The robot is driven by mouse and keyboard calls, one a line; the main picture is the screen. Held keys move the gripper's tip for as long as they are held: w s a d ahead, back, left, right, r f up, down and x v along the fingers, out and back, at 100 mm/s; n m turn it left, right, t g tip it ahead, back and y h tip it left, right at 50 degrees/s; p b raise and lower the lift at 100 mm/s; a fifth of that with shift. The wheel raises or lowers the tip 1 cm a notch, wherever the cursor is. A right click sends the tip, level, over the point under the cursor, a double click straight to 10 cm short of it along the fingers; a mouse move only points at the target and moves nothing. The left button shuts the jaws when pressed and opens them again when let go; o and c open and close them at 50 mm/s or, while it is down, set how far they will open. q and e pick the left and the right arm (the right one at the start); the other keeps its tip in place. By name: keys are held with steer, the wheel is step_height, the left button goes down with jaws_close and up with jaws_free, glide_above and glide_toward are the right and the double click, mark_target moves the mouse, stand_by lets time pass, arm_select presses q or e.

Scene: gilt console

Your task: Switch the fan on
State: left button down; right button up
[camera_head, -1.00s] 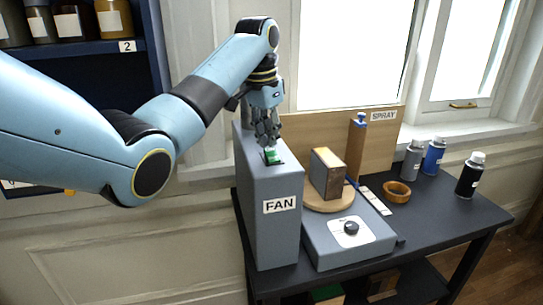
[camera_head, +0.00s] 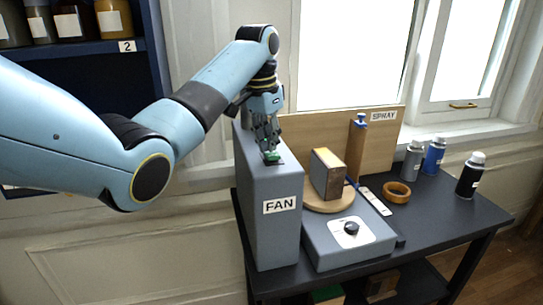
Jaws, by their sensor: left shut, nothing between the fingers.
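The fan unit is a tall grey box (camera_head: 272,235) with a FAN label (camera_head: 279,205) on its front, standing at the left end of the dark table. A green switch (camera_head: 271,157) sits in a dark plate on top of the box. My left gripper (camera_head: 269,150) points down at the switch from above. Its fingers are shut with nothing between them, and the tips look to be touching the switch or right over it. The fingers partly hide the switch, which shows dark green. My right gripper is not in view.
A lower grey box with a black knob (camera_head: 351,228) stands right of the fan unit. Behind it, a brown block (camera_head: 327,174) stands on a round wooden base. Spray cans (camera_head: 470,175), a tape ring (camera_head: 397,191) and a wooden SPRAY board (camera_head: 300,132) are on the dark table (camera_head: 440,225).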

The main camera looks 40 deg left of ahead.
arm_select(q)
step_height(320, 180, up, 2)
steer(key=shift+r+p, duration=0.25)
steer(key=shift+p, duration=0.1)
steer(key=shift+r, duration=2.2)
